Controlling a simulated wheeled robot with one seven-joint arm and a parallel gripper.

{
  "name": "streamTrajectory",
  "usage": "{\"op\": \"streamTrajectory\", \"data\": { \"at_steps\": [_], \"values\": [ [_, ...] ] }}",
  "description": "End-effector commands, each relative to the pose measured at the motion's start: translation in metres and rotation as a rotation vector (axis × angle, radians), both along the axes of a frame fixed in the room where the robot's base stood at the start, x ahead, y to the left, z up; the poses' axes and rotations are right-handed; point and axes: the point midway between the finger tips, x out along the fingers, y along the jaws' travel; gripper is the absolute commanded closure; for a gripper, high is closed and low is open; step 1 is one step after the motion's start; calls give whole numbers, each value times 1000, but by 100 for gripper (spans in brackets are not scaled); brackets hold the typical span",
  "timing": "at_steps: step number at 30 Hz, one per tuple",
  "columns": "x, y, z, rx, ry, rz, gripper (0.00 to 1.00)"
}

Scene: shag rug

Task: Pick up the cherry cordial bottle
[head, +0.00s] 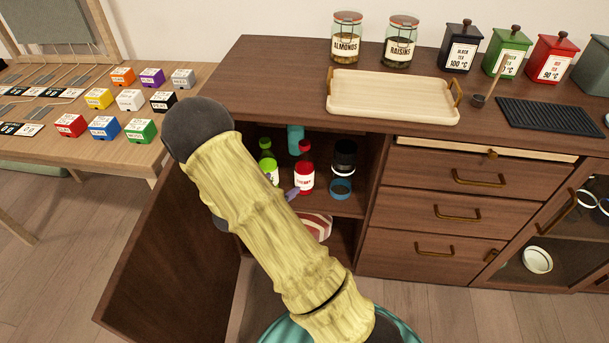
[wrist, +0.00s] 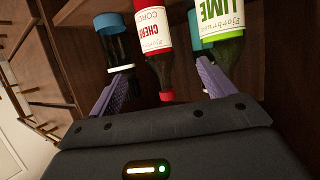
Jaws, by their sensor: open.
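The cherry cordial bottle (head: 305,177), with a red label and red cap, stands in the open cabinet compartment. In the wrist view the bottle (wrist: 154,40) appears upside down, its neck and red cap between my two purple fingers. My gripper (wrist: 163,72) is open and empty. I cannot tell whether the bottle's body is fully between the fingertips; no finger visibly touches it. In the head view my arm hides most of my gripper; a purple finger shows just left of the bottle's base.
The green lime bottle (head: 267,165) stands close left of the cherry bottle. A teal bottle (head: 296,138) is behind. The cabinet door (head: 165,245) hangs open at left.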

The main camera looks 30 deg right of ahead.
Motion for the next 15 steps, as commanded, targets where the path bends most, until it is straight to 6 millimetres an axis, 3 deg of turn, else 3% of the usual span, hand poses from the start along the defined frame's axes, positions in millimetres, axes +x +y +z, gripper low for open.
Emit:
{"op": "streamTrajectory", "data": {
  "at_steps": [15],
  "values": [
    [43,-69,-35,0,-2,-2,18]
  ]
}}
